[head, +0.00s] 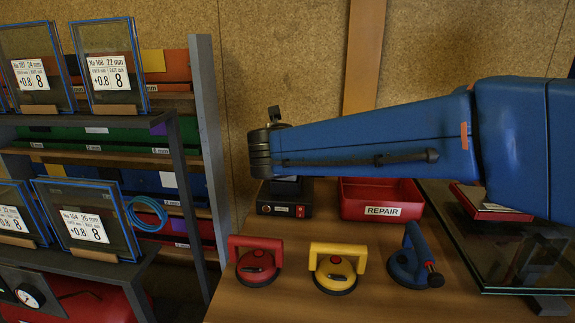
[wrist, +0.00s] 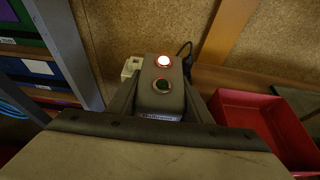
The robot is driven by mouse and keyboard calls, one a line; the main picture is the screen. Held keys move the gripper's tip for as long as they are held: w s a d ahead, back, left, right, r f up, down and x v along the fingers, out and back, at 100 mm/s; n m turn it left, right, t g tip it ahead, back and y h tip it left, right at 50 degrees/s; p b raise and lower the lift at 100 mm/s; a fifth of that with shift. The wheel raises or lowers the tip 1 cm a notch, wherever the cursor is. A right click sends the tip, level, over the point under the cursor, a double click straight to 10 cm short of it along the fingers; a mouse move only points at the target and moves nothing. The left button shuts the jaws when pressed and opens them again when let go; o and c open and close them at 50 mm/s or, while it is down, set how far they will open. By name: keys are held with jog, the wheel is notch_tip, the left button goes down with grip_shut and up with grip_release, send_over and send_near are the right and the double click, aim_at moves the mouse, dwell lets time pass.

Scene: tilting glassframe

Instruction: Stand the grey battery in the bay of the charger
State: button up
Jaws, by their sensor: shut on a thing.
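The grey battery (wrist: 146,94) stands between the two fingers of my gripper (wrist: 161,100) in the wrist view. The gripper is shut on it. My arm hides the gripper and most or all of the battery there. I cannot tell whether the battery's foot is inside the bay.
A red REPAIR tray (head: 382,199) stands right of the charger. Red (head: 257,262), yellow (head: 337,267) and blue (head: 414,258) suction lifters lie in front. Glass panes (head: 520,262) lie at the right; a rack (head: 207,130) stands left. A black cable (wrist: 187,60) runs behind the battery.

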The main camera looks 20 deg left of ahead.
jog(key=shift+f, duration=1.65)
jog(key=shift+f, duration=0.1)
jog(key=o, duration=1.6)
jog(key=shift+f, duration=0.1)
jog(key=shift+s+r, duration=0.2)
jog(key=shift+r, duration=0.05)
jog(key=v, duration=1.1)
jog(key=shift+s+d, duration=0.1)
jog(key=shift+s, duration=0.2)
